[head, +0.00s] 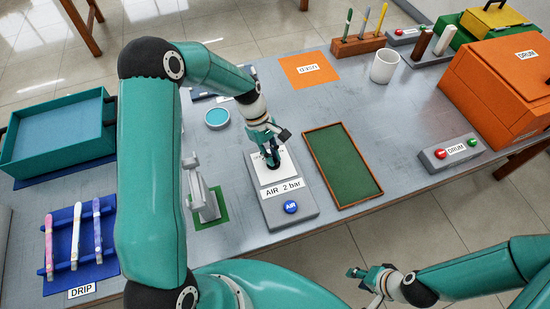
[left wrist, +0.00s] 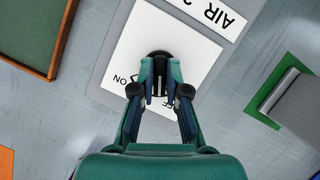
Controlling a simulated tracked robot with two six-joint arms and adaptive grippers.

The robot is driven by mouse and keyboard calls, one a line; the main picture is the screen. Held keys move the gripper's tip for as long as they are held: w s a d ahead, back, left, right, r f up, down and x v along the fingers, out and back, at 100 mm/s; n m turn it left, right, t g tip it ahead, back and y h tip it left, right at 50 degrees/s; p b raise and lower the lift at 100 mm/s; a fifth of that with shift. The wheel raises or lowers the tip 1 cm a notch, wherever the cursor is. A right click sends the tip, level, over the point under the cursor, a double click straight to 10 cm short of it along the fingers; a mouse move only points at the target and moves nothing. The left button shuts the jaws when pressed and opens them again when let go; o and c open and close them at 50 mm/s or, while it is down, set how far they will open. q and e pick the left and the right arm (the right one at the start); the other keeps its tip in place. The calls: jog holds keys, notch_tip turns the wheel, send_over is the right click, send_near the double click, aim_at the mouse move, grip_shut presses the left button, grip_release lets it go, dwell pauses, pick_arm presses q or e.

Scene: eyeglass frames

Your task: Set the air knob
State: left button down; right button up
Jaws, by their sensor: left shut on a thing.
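The air box (head: 273,213) is a grey unit with a white dial plate (head: 286,168), a label reading "AIR 2 bar" (head: 282,188) and a blue AIR button (head: 290,207). My left gripper (head: 272,160) is over the plate, shut on the black air knob. In the left wrist view the fingertips (left wrist: 160,92) close around the knob (left wrist: 160,56), between the words ON and OFF on the white plate (left wrist: 125,50). The fingers hide part of the knob, so its pointing direction is unclear. My right gripper (head: 376,278) is off the table's front edge, away from the box; its jaws are too small to judge.
A green wooden-rimmed tray (head: 376,197) lies right of the box. A grey stand on a green pad (head: 222,208) is to its left. The orange drum box (head: 500,85), its button unit (head: 452,153), a white mug (head: 384,66) and a DRIP rack (head: 75,245) stand farther off.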

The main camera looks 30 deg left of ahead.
pick_arm(q)
jog(key=m, duration=0.1)
jog(key=m+b, duration=0.1)
jog(key=m+g, duration=0.1)
jog(key=shift+w+a+f+m+y, duration=0.15)
jog(key=shift+w+m+y, duration=0.1)
jog(key=shift+m+y, duration=0.15)
jog(key=m+g+b, duration=0.1)
jog(key=m, duration=0.2)
jog(key=shift+w+m+y+b, duration=0.15)
jog(key=shift+m+y+b, duration=0.15)
jog(key=shift+y, duration=0.1)
jog(key=m, duration=0.1)
jog(key=m+y, duration=0.1)
jog(key=m+g+b, duration=0.1)
jog(key=shift+d+m, duration=0.25)
jog(key=shift+m, duration=0.05)
jog(key=shift+w+d+r+m+y+b, duration=0.15)
jog(key=shift+m+y, duration=0.25)
jog(key=shift+m, duration=0.35)
jog(key=shift+s+a+r+m+y+b, duration=0.15)
jog(key=shift+m+y, duration=0.25)
jog(key=shift+m, duration=0.35)
jog(key=shift+w+d, duration=0.1)
jog(key=shift+d, duration=0.05)
jog(key=c, duration=1.2)
grip_release()
jog(key=shift+f, duration=0.15)
